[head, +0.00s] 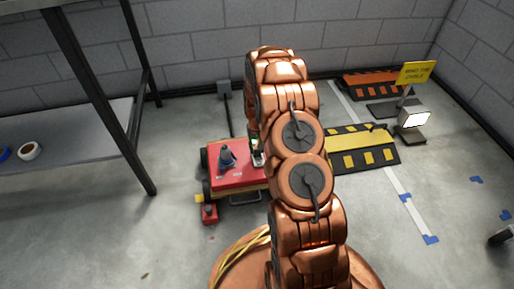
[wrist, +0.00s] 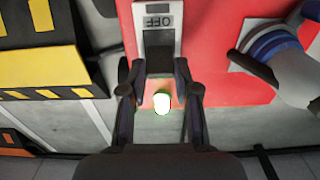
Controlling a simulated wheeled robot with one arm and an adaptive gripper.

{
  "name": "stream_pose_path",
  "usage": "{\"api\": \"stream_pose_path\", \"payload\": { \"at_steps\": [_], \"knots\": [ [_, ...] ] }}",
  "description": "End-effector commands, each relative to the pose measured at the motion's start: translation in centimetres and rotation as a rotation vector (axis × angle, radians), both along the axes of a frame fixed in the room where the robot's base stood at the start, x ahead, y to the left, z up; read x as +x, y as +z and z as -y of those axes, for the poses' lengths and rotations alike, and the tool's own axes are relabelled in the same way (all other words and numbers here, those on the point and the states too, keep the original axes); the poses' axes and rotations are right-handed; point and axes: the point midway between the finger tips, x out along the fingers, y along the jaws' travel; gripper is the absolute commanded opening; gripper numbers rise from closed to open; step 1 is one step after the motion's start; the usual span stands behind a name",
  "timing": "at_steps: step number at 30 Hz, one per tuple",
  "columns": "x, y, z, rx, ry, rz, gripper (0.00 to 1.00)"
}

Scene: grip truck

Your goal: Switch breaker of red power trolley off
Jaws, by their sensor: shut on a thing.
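The red power trolley (head: 235,178) stands on the floor left of my arm in the head view. Its red top (wrist: 215,40) fills much of the wrist view. The breaker (wrist: 158,17) is a pale housing with a dark slot and an "OFF" label that reads upside down in the wrist view. My gripper (wrist: 160,68) has its fingertips at the near end of the breaker, shut on its dark switch part, which the fingers partly hide. A bright white-green light (wrist: 161,99) shows between the fingers. In the head view my arm hides most of the gripper.
A blue-grey plug (wrist: 275,50) sits beside the breaker on the trolley. Yellow-black cable ramp (head: 362,148) lies right of the trolley. A lit lamp (head: 414,120) and yellow sign (head: 416,73) stand farther right. A shelf table (head: 75,130) stands at left.

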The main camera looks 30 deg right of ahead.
Motion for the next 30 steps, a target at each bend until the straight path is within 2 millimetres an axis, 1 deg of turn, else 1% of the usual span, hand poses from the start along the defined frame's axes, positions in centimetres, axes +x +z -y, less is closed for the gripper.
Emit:
{"api": "stream_pose_path", "payload": {
  "at_steps": [11, 30],
  "knots": [
    [-0.6, 0.3, -0.3, -0.026, 0.000, 0.063, 0.00],
    [-2.3, 0.3, -1.0, -0.149, 0.000, 0.352, 0.00]
  ]
}}
